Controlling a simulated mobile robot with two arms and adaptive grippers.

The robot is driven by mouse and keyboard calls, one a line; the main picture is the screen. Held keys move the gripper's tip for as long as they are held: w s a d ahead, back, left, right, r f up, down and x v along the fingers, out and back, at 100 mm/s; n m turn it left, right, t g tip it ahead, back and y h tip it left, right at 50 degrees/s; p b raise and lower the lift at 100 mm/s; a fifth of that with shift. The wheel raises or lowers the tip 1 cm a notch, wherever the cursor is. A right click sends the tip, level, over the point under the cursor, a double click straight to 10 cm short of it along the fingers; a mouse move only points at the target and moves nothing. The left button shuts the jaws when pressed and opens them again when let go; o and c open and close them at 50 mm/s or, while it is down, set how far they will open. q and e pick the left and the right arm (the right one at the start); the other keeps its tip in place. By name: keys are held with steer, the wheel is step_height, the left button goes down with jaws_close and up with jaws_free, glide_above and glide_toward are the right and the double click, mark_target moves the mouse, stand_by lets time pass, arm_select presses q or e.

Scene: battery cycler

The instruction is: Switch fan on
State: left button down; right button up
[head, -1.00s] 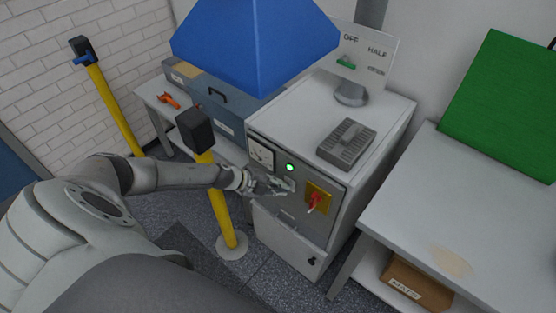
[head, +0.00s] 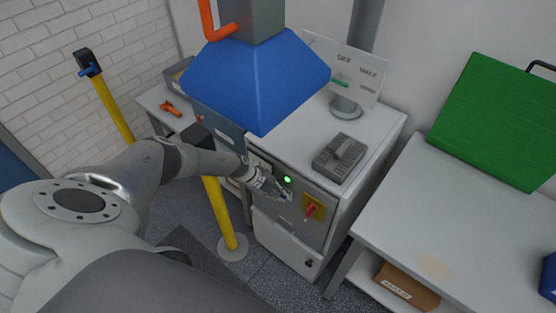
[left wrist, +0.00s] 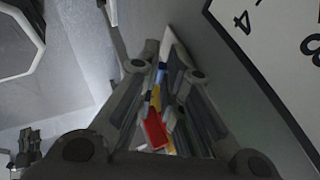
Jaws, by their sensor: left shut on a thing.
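The grey control panel (head: 318,230) on the front of the white cabinet carries a lit green lamp (head: 287,180) and a red switch (head: 310,209) on a yellow plate. My left gripper (head: 277,190) is at the panel, left of and a little below the lamp. It is shut on a small part there that its own fingers hide. In the left wrist view my fingers (left wrist: 163,62) are close together, with a dial gauge (left wrist: 283,45) on the right. Something red (left wrist: 153,130) shows between the fingers. No fan switch label can be read. My right gripper is out of view.
A blue hood (head: 255,85) hangs above the cabinet. A yellow post (head: 219,215) stands close beside my left forearm. A grey device (head: 340,157) and a sign (head: 345,70) stand on the cabinet. A table (head: 450,215) with a green case (head: 500,125) is at right.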

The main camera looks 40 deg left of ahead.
arm_select(q)
steer(key=c, duration=1.6)
jaws_free()
steer(key=shift+o, duration=0.2)
steer(key=shift+r, duration=0.15)
steer(key=v, duration=0.7)
steer(key=shift+s+a+r, duration=0.2)
steer(key=shift+s, duration=0.05)
steer(key=shift+a, duration=0.1)
